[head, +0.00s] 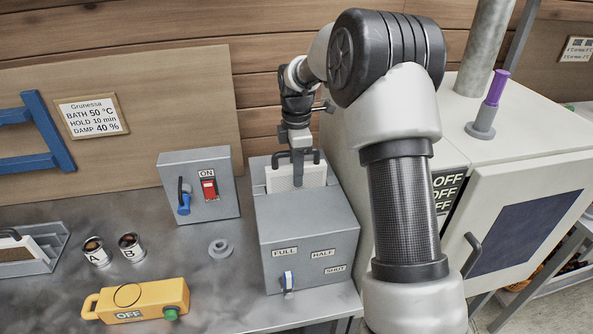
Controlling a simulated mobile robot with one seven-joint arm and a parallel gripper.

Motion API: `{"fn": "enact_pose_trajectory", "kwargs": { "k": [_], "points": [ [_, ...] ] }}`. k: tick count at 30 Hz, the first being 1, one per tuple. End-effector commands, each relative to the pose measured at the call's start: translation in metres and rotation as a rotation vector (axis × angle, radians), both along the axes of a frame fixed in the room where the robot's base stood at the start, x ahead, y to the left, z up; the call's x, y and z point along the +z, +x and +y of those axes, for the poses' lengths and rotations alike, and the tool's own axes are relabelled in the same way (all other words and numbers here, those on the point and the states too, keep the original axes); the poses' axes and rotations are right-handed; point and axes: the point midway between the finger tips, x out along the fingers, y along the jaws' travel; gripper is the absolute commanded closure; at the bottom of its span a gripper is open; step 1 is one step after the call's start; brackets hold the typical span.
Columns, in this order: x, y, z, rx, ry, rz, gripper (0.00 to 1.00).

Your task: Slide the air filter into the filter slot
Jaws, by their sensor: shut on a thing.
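The air filter (281,180) is a white panel with a dark handle along its top. It stands upright in the open top of a grey box, which has the filter slot (259,181), with its upper part showing above the rim. Its lower part is hidden inside the box. My gripper (297,170) points down from above and is shut on the filter, at or near the handle. The fingers cover part of the panel, so the exact grip is hard to see.
A lever (288,281) sits on the box front by FULL, HALF and SHUT labels. A grey switch box (198,186) stands to the left. Cans (132,248), a grey ring (220,248), a yellow device (137,302) and a rack with another panel (28,249) are further left. A white cabinet (545,173) stands right.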

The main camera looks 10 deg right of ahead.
Motion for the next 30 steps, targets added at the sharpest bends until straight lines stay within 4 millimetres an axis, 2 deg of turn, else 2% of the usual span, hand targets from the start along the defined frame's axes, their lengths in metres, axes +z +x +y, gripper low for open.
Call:
{"fn": "enact_pose_trajectory", "kwargs": {
  "k": [18, 19, 22, 30],
  "points": [
    [-0.016, 0.000, 0.000, 0.000, 0.000, 0.000, 1.00],
    [-0.015, 0.000, 0.000, 0.000, 0.000, 0.000, 0.73],
    [-0.015, 0.000, 0.000, 0.000, 0.000, 0.001, 0.56],
    [-0.016, -0.001, 0.000, 0.000, 0.000, 0.005, 0.56]
  ]
}}
